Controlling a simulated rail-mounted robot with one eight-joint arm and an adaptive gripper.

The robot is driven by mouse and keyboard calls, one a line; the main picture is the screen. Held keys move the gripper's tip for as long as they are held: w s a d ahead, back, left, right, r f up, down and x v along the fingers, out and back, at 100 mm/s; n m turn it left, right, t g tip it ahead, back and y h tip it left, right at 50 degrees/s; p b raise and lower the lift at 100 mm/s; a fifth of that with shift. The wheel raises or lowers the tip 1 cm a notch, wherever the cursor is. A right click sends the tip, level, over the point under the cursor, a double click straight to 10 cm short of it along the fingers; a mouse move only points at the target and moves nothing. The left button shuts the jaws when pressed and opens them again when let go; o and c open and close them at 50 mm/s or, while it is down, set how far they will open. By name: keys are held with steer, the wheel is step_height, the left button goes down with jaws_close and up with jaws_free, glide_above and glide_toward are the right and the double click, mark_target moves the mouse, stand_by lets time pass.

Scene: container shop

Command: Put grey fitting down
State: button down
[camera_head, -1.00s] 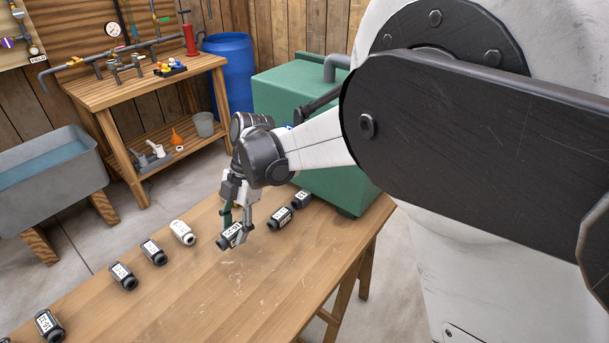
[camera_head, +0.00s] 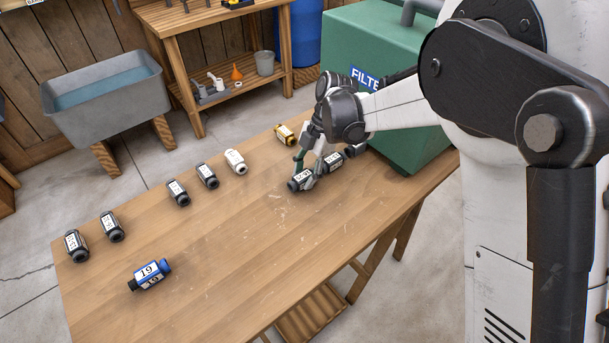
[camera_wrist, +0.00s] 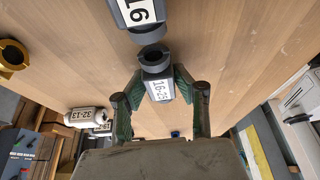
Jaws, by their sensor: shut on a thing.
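A grey fitting (camera_head: 301,180) with a white label is held at the table (camera_head: 265,235), at the near end of a short row of dark fittings. My gripper (camera_head: 306,170) is shut on it from above. In the wrist view the fitting (camera_wrist: 158,72), labelled 16-25, sits between both green fingers (camera_wrist: 158,90) with its ring-shaped end showing. It looks at or very near table height; I cannot tell whether it touches the wood.
Other dark fittings (camera_head: 333,162) lie just behind it. A white fitting (camera_head: 236,162), a yellow one (camera_head: 284,134) and a blue one (camera_head: 149,274) also lie on the table. A green filter box (camera_head: 390,80) stands at the far right. The table's middle front is clear.

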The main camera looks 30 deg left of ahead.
steer(key=shift+f, duration=0.1)
steer(key=shift+f, duration=0.1)
steer(key=c, duration=1.4)
jaws_free()
steer(key=shift+o, duration=0.2)
steer(key=p+v, duration=0.1)
steer(key=v, duration=1.1)
